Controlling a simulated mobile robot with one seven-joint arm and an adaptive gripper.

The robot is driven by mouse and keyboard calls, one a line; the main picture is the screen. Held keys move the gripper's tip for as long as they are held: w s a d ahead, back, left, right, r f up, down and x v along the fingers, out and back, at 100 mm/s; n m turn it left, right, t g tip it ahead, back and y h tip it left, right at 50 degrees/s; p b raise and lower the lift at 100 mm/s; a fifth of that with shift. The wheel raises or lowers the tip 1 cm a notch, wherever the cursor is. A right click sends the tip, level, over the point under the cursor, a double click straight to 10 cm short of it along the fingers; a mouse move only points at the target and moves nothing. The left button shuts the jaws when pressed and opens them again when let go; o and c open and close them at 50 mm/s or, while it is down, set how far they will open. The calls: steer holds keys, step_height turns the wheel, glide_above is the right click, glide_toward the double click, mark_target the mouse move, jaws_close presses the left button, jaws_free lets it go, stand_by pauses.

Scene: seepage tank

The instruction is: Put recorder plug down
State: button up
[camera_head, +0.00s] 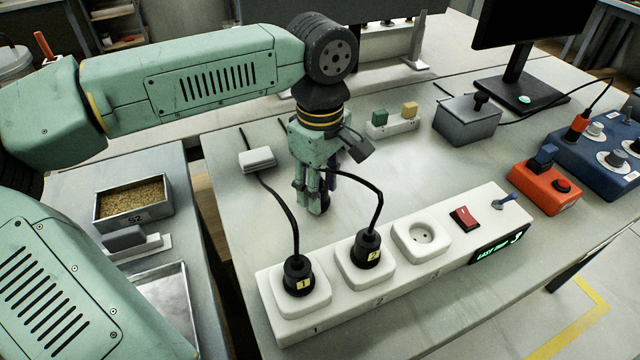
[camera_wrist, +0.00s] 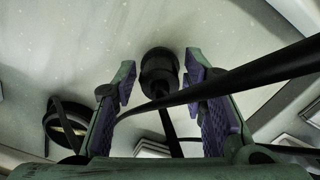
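My gripper (camera_head: 311,203) points down at the white tabletop, behind the white power strip (camera_head: 395,287). In the wrist view its two fingers (camera_wrist: 160,84) are apart. A black plug (camera_wrist: 159,70) shows between and beyond the fingertips, with a gap visible on each side. It seems to be on the tabletop; its label is not readable. In the head view my fingers mostly hide it. Black plug 1 (camera_head: 299,275) sits in the first socket and black plug 2 (camera_head: 366,249) in the second. The third socket (camera_head: 422,237) is empty.
A red switch (camera_head: 464,218) sits on the strip. Black cables run close beside my gripper, one crossing the wrist view (camera_wrist: 250,75). A small white box (camera_head: 257,160) lies to the left, a grey box (camera_head: 467,122) and orange box (camera_head: 543,188) to the right.

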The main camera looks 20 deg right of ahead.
steer(key=shift+o, duration=0.4)
steer(key=shift+r+p, duration=0.35)
steer(key=shift+r, duration=0.2)
step_height(320, 180, up, 12)
steer(key=b, duration=0.2)
steer(key=shift+f, duration=0.2)
